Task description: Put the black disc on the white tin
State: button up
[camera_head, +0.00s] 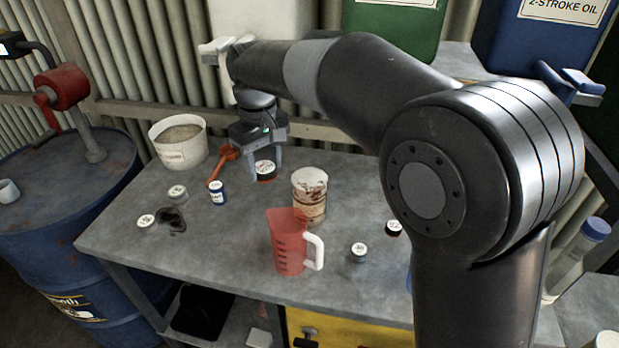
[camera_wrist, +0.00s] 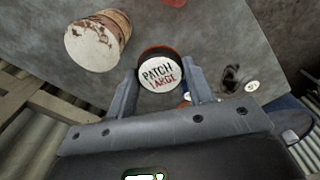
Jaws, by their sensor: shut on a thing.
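The black disc (camera_head: 266,169) has a white round label on top, a dark rim and some red-orange at its lower edge. In the wrist view the label of the disc (camera_wrist: 160,73) reads "PATCH LARGE". My gripper (camera_head: 265,165) points down with its two fingers on either side of the disc, shut on it. I cannot tell whether the disc touches the bench. The white tin (camera_head: 309,199), rust-stained, stands upright to the right and nearer the front. It also shows at the upper left of the wrist view (camera_wrist: 97,42), apart from the disc.
A red measuring jug (camera_head: 288,243) stands in front of the tin. A white tub (camera_head: 179,145), an orange scoop (camera_head: 222,160) and a blue-sided pot (camera_head: 218,193) are to the left. Small labelled pots (camera_head: 359,252) lie scattered. Large cans (camera_head: 393,30) stand behind.

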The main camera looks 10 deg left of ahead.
jog(key=w+d+r+n, duration=0.4)
jog(key=r+n, duration=0.2)
jog(key=n, duration=1.2)
send_near(309, 178)
notch_tip(309, 178, down, 6)
jog(key=shift+f, duration=0.25)
jog(key=shift+f, duration=0.1)
jog(key=o, duration=0.9)
jog(key=shift+o, duration=0.2)
notch_tip(309, 178, up, 12)
